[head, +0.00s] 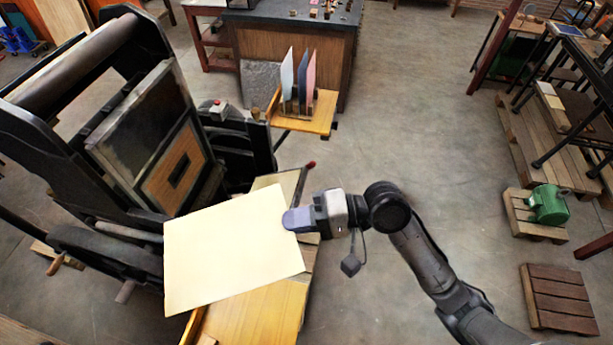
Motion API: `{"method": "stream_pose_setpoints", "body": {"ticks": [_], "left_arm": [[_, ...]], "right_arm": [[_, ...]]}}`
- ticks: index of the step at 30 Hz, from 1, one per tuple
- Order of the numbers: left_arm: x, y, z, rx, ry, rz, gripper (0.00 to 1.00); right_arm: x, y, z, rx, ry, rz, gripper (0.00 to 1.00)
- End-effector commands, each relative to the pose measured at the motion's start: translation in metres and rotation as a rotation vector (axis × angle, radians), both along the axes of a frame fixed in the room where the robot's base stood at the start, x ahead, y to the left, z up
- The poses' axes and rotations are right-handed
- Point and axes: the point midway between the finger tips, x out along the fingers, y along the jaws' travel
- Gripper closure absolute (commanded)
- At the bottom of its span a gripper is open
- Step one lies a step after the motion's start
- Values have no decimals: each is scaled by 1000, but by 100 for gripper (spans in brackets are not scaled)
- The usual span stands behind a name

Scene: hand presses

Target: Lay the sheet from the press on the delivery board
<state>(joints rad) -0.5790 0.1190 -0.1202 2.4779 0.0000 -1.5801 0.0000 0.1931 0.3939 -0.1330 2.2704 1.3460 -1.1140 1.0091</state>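A cream sheet (230,248) is level at the centre left, its right edge at the fingertips of my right gripper (298,218). The gripper is shut on that edge. The sheet lies over a wooden board (255,318), whose front part shows below it; I cannot tell whether they touch. The black press (60,150) stands at the left, with its framed plate (175,165) tilted up behind the sheet. My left gripper is not in view.
A small wooden shelf (318,124) behind holds upright coloured sheets. A dark-topped cabinet (290,45) stands at the back. A green motor (547,204) on a pallet and another pallet (560,298) are at the right. The floor between is clear.

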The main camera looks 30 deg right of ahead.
Motion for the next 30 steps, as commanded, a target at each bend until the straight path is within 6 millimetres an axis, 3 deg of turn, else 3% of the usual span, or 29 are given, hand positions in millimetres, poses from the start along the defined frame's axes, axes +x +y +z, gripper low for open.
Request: {"method": "stream_pose_setpoints", "body": {"ticks": [1, 9, 15, 24, 30], "left_arm": [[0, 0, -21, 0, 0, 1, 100], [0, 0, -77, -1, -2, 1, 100], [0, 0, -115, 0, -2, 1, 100], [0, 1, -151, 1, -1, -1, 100], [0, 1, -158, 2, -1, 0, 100]], "right_arm": [[-8, 6, -37, 13, 8, -1, 100], [-49, 28, -158, 67, -3, -77, 100], [-85, 35, -236, 108, -20, -208, 100], [-126, 29, -315, 142, -52, -428, 100], [-137, 25, -333, 150, -69, -495, 100]]}}
